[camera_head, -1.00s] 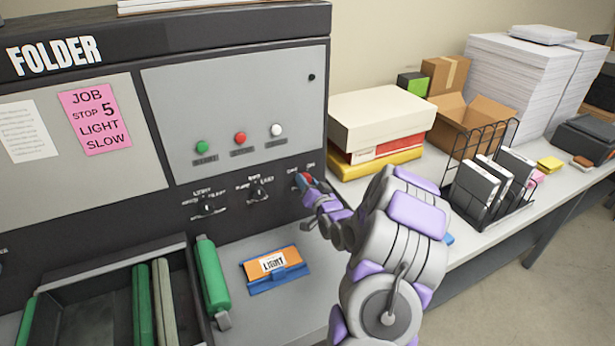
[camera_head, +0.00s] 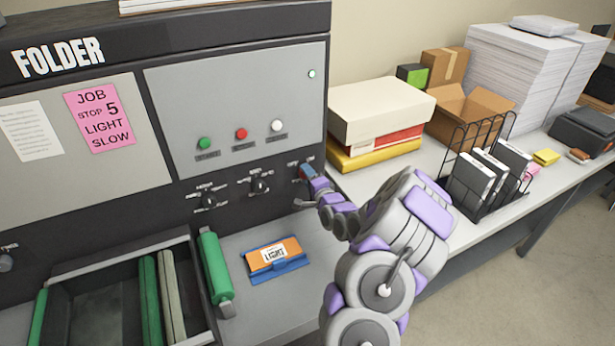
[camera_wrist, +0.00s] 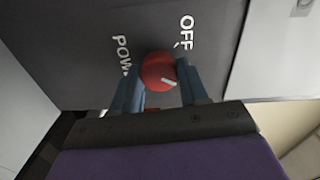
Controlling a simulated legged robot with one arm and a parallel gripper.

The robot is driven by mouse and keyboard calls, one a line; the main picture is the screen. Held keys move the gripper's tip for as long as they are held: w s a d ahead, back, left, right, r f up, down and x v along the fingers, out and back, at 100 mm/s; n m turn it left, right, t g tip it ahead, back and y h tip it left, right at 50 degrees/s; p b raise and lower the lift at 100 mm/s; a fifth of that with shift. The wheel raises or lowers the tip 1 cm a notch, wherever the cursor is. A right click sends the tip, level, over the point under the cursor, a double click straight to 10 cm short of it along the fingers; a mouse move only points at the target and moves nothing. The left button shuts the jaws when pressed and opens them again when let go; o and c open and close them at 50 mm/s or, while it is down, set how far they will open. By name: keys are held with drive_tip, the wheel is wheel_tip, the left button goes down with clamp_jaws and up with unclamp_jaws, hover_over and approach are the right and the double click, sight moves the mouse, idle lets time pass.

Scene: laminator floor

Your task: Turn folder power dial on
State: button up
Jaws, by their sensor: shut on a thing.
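The folder machine (camera_head: 245,90) stands at the left with its grey control panel. Its power dial (camera_wrist: 158,72) is a red knob with a white mark, beside the words "OFF" and a partly hidden "POW". The mark points down and to the right in the wrist view, away from "OFF". My gripper (camera_wrist: 160,90) has its two blue-grey fingers on either side of the dial and is shut on it. In the head view my gripper (camera_head: 307,174) covers most of the dial at the panel's lower right.
Green, red and white buttons (camera_head: 241,134) and two black dials (camera_head: 259,182) sit left of my gripper. An orange and blue item labelled LIGHT (camera_head: 272,254) lies below. Boxes (camera_head: 380,112) and a black wire rack (camera_head: 478,185) stand on the table to the right.

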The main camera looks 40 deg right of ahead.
drive_tip(key=shift+f+m, duration=0.1)
drive_tip(key=shift+m, duration=1.4)
drive_tip(key=o, duration=0.7)
drive_tip(key=shift+c, duration=0.2)
drive_tip(key=o, duration=0.4)
drive_tip(key=shift+d+f, duration=0.1)
drive_tip(key=shift+d, duration=0.15)
drive_tip(key=shift+a, duration=0.15)
